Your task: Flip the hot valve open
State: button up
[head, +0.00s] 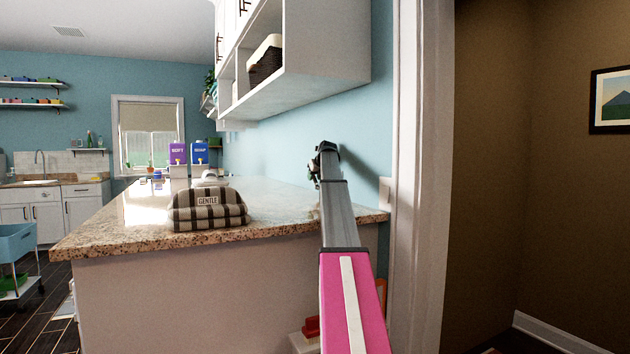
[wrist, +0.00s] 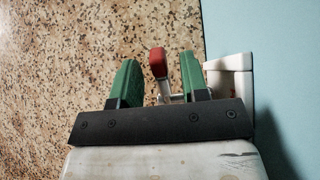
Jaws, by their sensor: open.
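In the wrist view, a red-tipped lever (wrist: 158,62) on a pale metal stem shows above the speckled counter; it looks like the hot valve's handle. My gripper (wrist: 158,58) is open, with one green finger on each side of the lever. The red tip lies between the fingertips, nearer the right one. I cannot tell whether either finger touches it. The stem's lower part is hidden by my gripper. In the head view, my gripper (head: 325,158) is over the counter close to the blue wall, and the lever cannot be made out there.
A white cabinet (head: 325,75) hangs above. A white box-like fitting (wrist: 235,85) stands by the wall, right of my gripper. A doorway frame (head: 420,180) is to the right.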

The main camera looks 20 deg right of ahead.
notch_tip(320, 180, up, 3)
jog(key=shift+a+r, duration=0.1)
jog(key=shift+r, duration=0.05)
jog(key=s+a+r, duration=0.1)
jog(key=a+r, duration=0.5)
jog(key=a, duration=0.5)
jog(key=shift+s+a+r, duration=0.2)
jog(key=shift+s, duration=0.2)
jog(key=g, duration=0.5)
send_near(315, 177)
jog(key=x, duration=1.1)
jog(key=shift+w, duration=0.15)
jog(key=shift+t, duration=0.3)
